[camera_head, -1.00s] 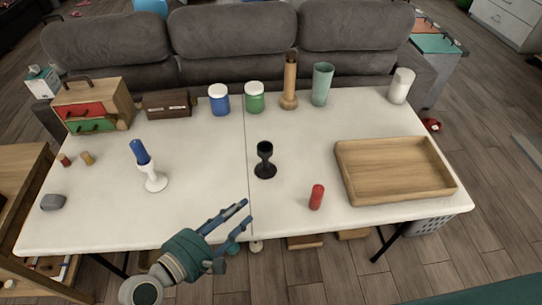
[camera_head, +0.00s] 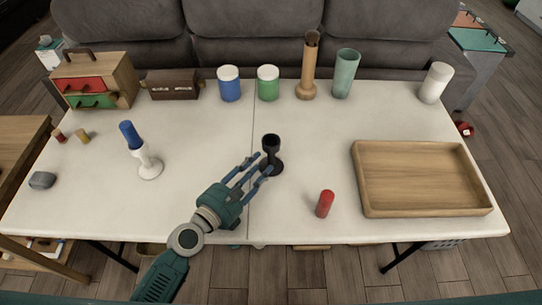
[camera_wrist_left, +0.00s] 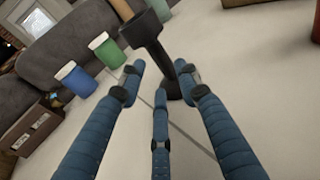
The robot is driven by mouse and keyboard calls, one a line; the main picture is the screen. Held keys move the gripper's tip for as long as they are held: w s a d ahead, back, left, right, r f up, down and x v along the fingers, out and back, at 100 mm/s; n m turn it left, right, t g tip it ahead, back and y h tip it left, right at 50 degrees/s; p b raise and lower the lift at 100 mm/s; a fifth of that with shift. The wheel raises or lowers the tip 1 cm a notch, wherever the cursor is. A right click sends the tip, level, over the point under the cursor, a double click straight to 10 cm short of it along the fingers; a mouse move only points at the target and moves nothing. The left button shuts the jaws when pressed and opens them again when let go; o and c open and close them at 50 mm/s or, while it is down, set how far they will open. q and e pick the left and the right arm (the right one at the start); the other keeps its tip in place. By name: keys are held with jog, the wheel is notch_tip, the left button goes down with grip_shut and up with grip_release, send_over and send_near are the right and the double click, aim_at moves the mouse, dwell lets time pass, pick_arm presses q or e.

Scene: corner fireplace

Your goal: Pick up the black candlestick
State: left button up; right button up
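The black candlestick (camera_head: 272,148) stands upright on the white table, near its middle. It also shows in the left wrist view (camera_wrist_left: 150,32), just beyond the fingertips. My left gripper (camera_head: 257,165) reaches in from the front left, its fingers pointing at the candlestick. In the left wrist view its blue fingers (camera_wrist_left: 160,85) are spread apart with nothing held between them. The fingertips are close to the candlestick; I cannot tell whether any of them touches it. My right gripper is not in view.
A white candlestick with a blue candle (camera_head: 149,164) stands to the left. Blue (camera_head: 229,84) and green (camera_head: 268,83) jars, a wooden vase (camera_head: 307,70) and other containers line the back.

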aim_at(264, 169)
pick_arm(q)
jog(key=x, duration=0.3)
jog(key=shift+w+d+f, duration=0.1)
jog(key=shift+w+d, duration=0.05)
jog(key=shift+w, duration=0.1)
jog(key=shift+c, duration=0.2)
grip_shut()
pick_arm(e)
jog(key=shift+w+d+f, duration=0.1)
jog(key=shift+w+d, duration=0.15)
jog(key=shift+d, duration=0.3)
